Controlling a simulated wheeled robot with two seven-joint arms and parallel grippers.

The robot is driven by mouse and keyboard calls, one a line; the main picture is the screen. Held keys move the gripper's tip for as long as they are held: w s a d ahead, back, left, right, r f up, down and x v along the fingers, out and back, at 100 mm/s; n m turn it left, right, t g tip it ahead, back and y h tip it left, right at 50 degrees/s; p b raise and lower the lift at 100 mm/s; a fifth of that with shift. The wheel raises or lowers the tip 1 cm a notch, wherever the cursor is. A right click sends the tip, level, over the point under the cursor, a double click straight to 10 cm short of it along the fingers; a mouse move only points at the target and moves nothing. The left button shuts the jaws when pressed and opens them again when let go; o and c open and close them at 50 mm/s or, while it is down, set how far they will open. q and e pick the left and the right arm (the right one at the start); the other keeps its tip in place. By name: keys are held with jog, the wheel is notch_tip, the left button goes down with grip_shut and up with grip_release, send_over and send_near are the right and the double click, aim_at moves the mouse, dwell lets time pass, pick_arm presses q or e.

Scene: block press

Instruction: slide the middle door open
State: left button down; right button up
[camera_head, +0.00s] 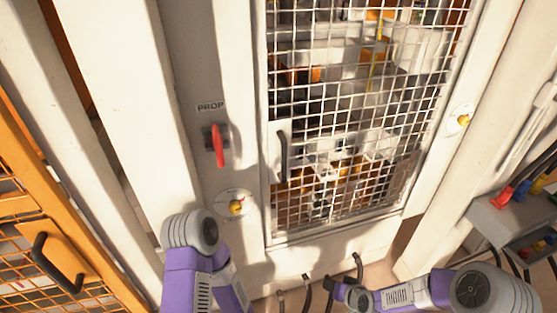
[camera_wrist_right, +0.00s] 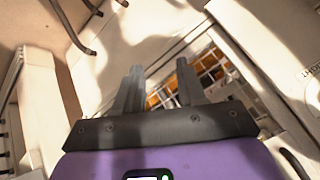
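The middle door (camera_head: 338,125) is a white-framed panel of white wire mesh, with shelves and boxes behind it. Its dark upright handle (camera_head: 283,155) is at the left edge of the mesh. The door looks shut in its frame. My right gripper (camera_head: 332,288) is low in the head view, below the door's bottom edge and apart from the handle. In the right wrist view its two dark fingers (camera_wrist_right: 160,72) stand apart with nothing between them, and part of the mesh (camera_wrist_right: 212,68) shows beyond. My left arm reaches in at the lower left, but its gripper does not show.
A red lever (camera_head: 218,145) under a "PROP" label and a yellow knob (camera_head: 236,207) are on the post left of the door. An orange mesh door (camera_head: 62,250) is at far left. A grey box with coloured parts (camera_head: 500,215) is at right. Dark hooks (camera_head: 281,300) stand below.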

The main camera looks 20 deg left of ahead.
jog(key=w+a+r+n+t+y+b, duration=0.1)
jog(key=w+a+r+n+t+y, duration=0.1)
jog(key=w+a+r, duration=0.4)
jog(key=w+a+r+n+t+y+b, duration=0.1)
jog(key=w+a+r+n+t+b, duration=0.2)
jog(key=r, duration=0.6)
jog(key=n+t+y, duration=0.2)
jog(key=n+y, duration=0.1)
jog(key=y, duration=0.1)
send_near(285, 159)
jog(key=x, duration=0.4)
pick_arm(q)
jog(key=shift+s+f, duration=0.15)
jog(key=shift+f, duration=2.5)
pick_arm(e)
jog(key=shift+x, duration=3.45)
jog(key=shift+c, duration=0.2)
grip_shut()
